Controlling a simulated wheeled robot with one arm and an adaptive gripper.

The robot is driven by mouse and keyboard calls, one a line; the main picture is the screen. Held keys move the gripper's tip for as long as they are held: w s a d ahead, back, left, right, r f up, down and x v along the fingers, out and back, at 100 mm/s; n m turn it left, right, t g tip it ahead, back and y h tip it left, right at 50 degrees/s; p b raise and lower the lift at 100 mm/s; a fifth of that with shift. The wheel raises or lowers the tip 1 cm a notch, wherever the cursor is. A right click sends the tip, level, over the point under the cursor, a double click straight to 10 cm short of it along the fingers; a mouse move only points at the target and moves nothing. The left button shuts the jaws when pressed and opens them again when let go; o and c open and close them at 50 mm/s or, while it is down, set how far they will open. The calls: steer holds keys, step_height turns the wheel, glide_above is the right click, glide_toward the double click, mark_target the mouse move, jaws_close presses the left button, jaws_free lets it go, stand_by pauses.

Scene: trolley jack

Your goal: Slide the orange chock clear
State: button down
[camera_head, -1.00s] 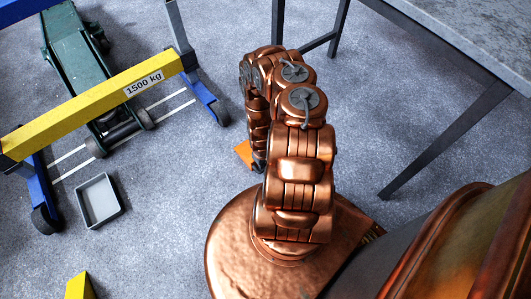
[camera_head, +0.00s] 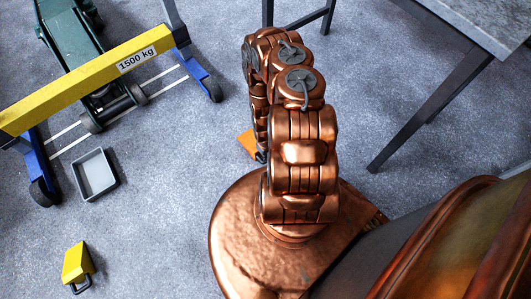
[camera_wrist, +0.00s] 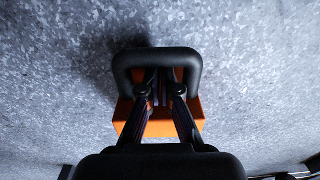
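The orange chock (camera_wrist: 160,125) lies on the grey floor below my gripper in the wrist view. A black loop handle (camera_wrist: 157,57) arches over it, close to the camera. The two dark fingers of my gripper (camera_wrist: 161,90) show inside the outline of this loop, close together with orange visible between them. Their tips are hidden, so I cannot tell whether they touch each other or the handle. In the head view only a corner of the orange chock (camera_head: 247,142) shows left of my arm, which hides the rest.
A yellow crossbeam (camera_head: 90,77) marked 1500 kg on blue legs stands upper left, with a green trolley jack (camera_head: 70,37) behind it. A grey tray (camera_head: 95,175) and a yellow chock (camera_head: 77,262) are on the floor. A table (camera_head: 465,20) stands right. Floor between tray and arm is clear.

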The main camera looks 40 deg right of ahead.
steer(key=shift+s+d, duration=0.1)
steer(key=shift+r, duration=0.15)
step_height(320, 180, up, 10)
steer(key=p, duration=0.7)
